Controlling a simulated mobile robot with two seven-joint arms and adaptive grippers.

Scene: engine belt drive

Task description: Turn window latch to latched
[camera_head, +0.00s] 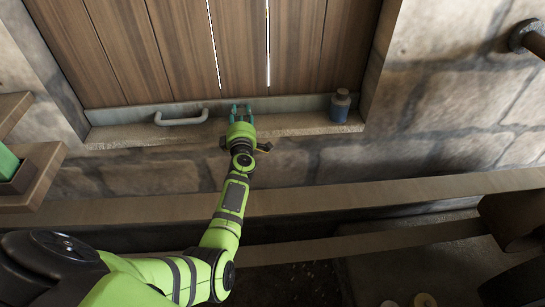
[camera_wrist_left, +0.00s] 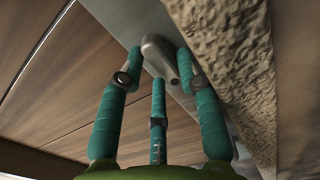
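The window latch (camera_wrist_left: 158,55) is a grey metal piece on a metal strip, seen in the left wrist view. In the head view my gripper covers it. My left gripper (camera_head: 241,107) reaches up to the sill at the foot of the wooden shutter (camera_head: 185,55). In the left wrist view its teal fingers (camera_wrist_left: 160,62) stand apart, with the latch between and just beyond their tips. I see no firm contact. My right gripper is not in view.
A grey metal handle (camera_head: 181,119) is fixed left of my gripper. A small dark blue bottle (camera_head: 340,105) stands on the stone sill (camera_head: 290,124) to the right. A wooden shelf (camera_head: 40,178) juts out at left. A wooden beam (camera_head: 400,192) runs below the sill.

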